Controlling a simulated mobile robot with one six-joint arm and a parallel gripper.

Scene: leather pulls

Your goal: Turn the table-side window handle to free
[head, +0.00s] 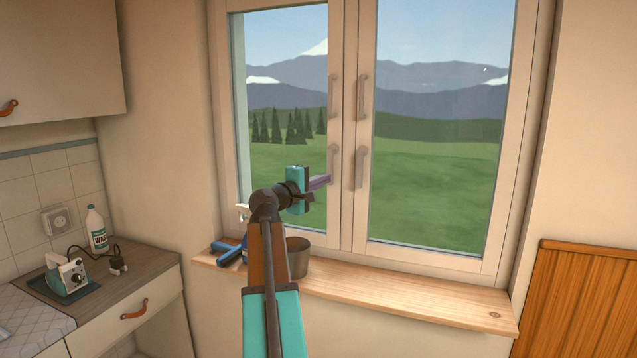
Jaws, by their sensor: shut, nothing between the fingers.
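The two-sash window has a lower handle (334,160) on the left sash and a lower handle (361,168) on the right sash. Both stand roughly vertical, side by side near the middle posts. I cannot tell for certain which one is the table-side handle; the wooden panel lies to the right. My gripper (326,180) is shut and empty, its purple fingers pointing right. In the picture its tips lie by the left lower handle and partly cover its lower end. Whether they touch it, I cannot tell.
Upper pulls (334,97) (363,97) sit above the handles. The wooden sill (400,300) holds a grey pot (298,258) and a blue tool (226,250) at its left end; its right part is clear. A wooden panel (580,300) stands at right, a counter (125,285) at left.

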